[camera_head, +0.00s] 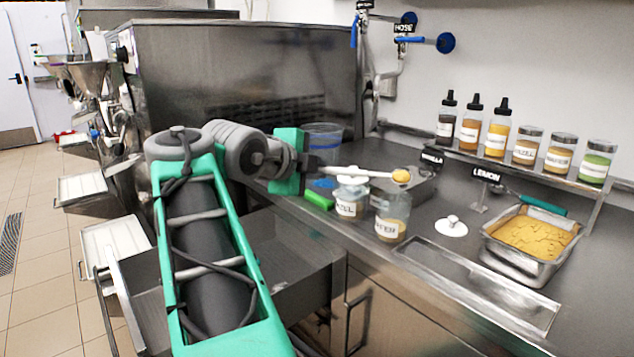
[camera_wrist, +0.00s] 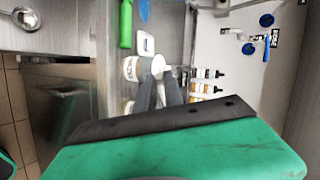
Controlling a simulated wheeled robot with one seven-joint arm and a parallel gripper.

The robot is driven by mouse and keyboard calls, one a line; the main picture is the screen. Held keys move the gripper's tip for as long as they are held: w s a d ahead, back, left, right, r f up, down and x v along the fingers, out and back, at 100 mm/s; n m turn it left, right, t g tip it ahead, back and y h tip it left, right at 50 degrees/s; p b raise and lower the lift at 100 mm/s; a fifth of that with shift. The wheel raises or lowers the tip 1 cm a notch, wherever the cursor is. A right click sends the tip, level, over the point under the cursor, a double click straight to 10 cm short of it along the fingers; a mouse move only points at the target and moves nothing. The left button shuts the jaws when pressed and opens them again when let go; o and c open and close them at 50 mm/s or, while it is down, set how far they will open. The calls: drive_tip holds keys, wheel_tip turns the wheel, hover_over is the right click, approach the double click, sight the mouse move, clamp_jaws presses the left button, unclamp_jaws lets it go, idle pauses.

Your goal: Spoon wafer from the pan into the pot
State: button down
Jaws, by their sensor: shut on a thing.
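My gripper (camera_head: 312,168) is shut on a pale, slender spoon (camera_head: 350,172) that points right over the counter. A small yellow lump of wafer (camera_head: 401,176) shows at its far end. The clear pot labelled WAFER (camera_head: 392,230) stands open just below that end, with tan contents low inside. The steel pan (camera_head: 520,275) of yellow-tan wafer pieces stands at the right, apart from my gripper. In the wrist view my dark fingers (camera_wrist: 160,85) lie close together; what is between them is hard to make out.
A LEMON sign (camera_head: 485,174) and a green-handled utensil (camera_head: 543,205) are behind the pan. Bottles (camera_head: 497,127) line the back shelf. A recessed tray (camera_head: 480,285) lies in front.

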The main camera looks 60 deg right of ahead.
drive_tip(key=shift+a+f+h+b, duration=0.2)
drive_tip(key=shift+f+h+b, duration=0.8)
drive_tip(key=shift+b, duration=3.3)
drive_tip(key=shift+r+m+h+b, duration=0.35)
drive_tip(key=shift+h+b, duration=0.15)
drive_tip(key=shift+b, duration=0.2)
drive_tip(key=shift+r, duration=0.1)
